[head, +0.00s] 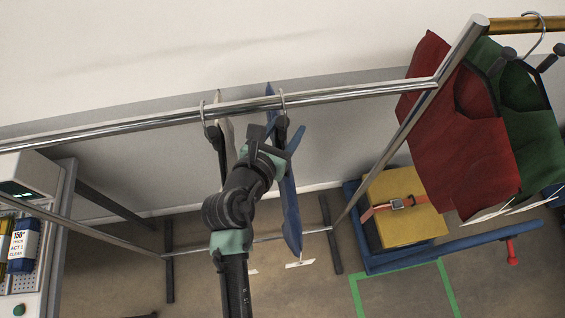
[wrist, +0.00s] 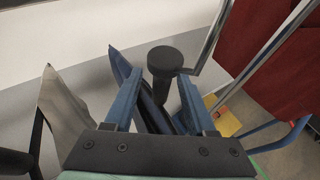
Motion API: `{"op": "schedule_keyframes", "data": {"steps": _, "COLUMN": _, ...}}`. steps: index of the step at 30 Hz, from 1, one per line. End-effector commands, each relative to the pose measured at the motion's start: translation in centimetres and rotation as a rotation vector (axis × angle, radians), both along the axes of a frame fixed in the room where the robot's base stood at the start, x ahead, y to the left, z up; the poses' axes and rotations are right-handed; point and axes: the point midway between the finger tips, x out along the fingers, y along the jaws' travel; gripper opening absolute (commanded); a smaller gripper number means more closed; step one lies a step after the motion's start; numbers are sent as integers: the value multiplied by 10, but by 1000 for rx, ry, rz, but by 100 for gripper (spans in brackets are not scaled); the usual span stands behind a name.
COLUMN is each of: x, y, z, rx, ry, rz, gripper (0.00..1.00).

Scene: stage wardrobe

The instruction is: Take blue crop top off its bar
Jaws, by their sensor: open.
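The blue crop top (head: 291,215) hangs edge-on from the chrome bar (head: 340,94) in the head view, on a dark hanger with a metal hook (head: 282,98). My gripper (head: 284,133) is at the top of this garment, just below the bar, with its fingers apart. In the wrist view, my gripper (wrist: 158,74) is open, and the hanger's dark rounded end (wrist: 164,61) shows between the fingertips. Blue cloth (wrist: 151,112) runs down between the fingers. I cannot tell whether either finger touches the hanger. My arm hides part of the garment.
A pale garment (head: 228,130) hangs close on the left, also in the wrist view (wrist: 63,112). Red (head: 465,140) and green (head: 535,120) garments hang at the right near a brass bar (head: 525,24). A yellow case (head: 405,222) stands below. A white unit (head: 30,173) is at left.

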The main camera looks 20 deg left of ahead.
Motion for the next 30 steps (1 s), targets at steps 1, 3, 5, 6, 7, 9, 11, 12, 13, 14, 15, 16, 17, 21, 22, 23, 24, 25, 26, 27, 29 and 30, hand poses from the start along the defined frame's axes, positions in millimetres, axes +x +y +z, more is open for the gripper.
{"op": "schedule_keyframes", "data": {"steps": 1, "x": 5, "y": 0, "z": -1, "rx": 1, "ry": 1, "rz": -1, "gripper": 56}}
{"op": "schedule_keyframes", "data": {"steps": 3, "x": 10, "y": 0, "z": -3, "rx": 1, "ry": 0, "rz": 0, "gripper": 56}}
{"op": "schedule_keyframes", "data": {"steps": 5, "x": 13, "y": 0, "z": -5, "rx": 1, "ry": 1, "rz": 0, "gripper": 56}}
{"op": "schedule_keyframes", "data": {"steps": 6, "x": 13, "y": 0, "z": -6, "rx": 1, "ry": 1, "rz": 0, "gripper": 56}}
{"op": "schedule_keyframes", "data": {"steps": 7, "x": 14, "y": 0, "z": -6, "rx": 1, "ry": 1, "rz": 0, "gripper": 56}}
{"op": "schedule_keyframes", "data": {"steps": 9, "x": 14, "y": 0, "z": -7, "rx": 1, "ry": 1, "rz": 0, "gripper": 56}}
{"op": "schedule_keyframes", "data": {"steps": 11, "x": 14, "y": 0, "z": -7, "rx": 1, "ry": 1, "rz": 0, "gripper": 56}}
{"op": "schedule_keyframes", "data": {"steps": 12, "x": 14, "y": 0, "z": -6, "rx": 1, "ry": 1, "rz": 0, "gripper": 56}}
{"op": "schedule_keyframes", "data": {"steps": 13, "x": 14, "y": 0, "z": -6, "rx": 1, "ry": 1, "rz": 0, "gripper": 54}}
{"op": "schedule_keyframes", "data": {"steps": 14, "x": 13, "y": 0, "z": -6, "rx": 1, "ry": 1, "rz": 0, "gripper": 49}}
{"op": "schedule_keyframes", "data": {"steps": 15, "x": 13, "y": 0, "z": -6, "rx": 1, "ry": 1, "rz": 0, "gripper": 41}}
{"op": "schedule_keyframes", "data": {"steps": 16, "x": 13, "y": 0, "z": -6, "rx": 1, "ry": 1, "rz": 0, "gripper": 36}}
{"op": "schedule_keyframes", "data": {"steps": 17, "x": 13, "y": 0, "z": -6, "rx": 1, "ry": 1, "rz": 0, "gripper": 31}}
{"op": "schedule_keyframes", "data": {"steps": 21, "x": 13, "y": 0, "z": -6, "rx": 1, "ry": 1, "rz": 0, "gripper": 5}}
{"op": "schedule_keyframes", "data": {"steps": 22, "x": 13, "y": 0, "z": -6, "rx": 1, "ry": 1, "rz": 0, "gripper": 0}}
{"op": "schedule_keyframes", "data": {"steps": 23, "x": 13, "y": 0, "z": -6, "rx": 1, "ry": 1, "rz": 0, "gripper": 0}}
{"op": "schedule_keyframes", "data": {"steps": 24, "x": 13, "y": 0, "z": -6, "rx": 1, "ry": 1, "rz": 0, "gripper": 0}}
{"op": "schedule_keyframes", "data": {"steps": 25, "x": 13, "y": 0, "z": -6, "rx": 1, "ry": 1, "rz": 0, "gripper": 0}}
{"op": "schedule_keyframes", "data": {"steps": 26, "x": 13, "y": 0, "z": -6, "rx": 1, "ry": 1, "rz": 0, "gripper": 0}}
{"op": "schedule_keyframes", "data": {"steps": 27, "x": 13, "y": 0, "z": -6, "rx": 1, "ry": 1, "rz": 0, "gripper": 0}}
{"op": "schedule_keyframes", "data": {"steps": 29, "x": 13, "y": 0, "z": -6, "rx": 1, "ry": 1, "rz": 0, "gripper": 0}}
{"op": "schedule_keyframes", "data": {"steps": 30, "x": 13, "y": 0, "z": -6, "rx": 1, "ry": 1, "rz": 0, "gripper": 0}}
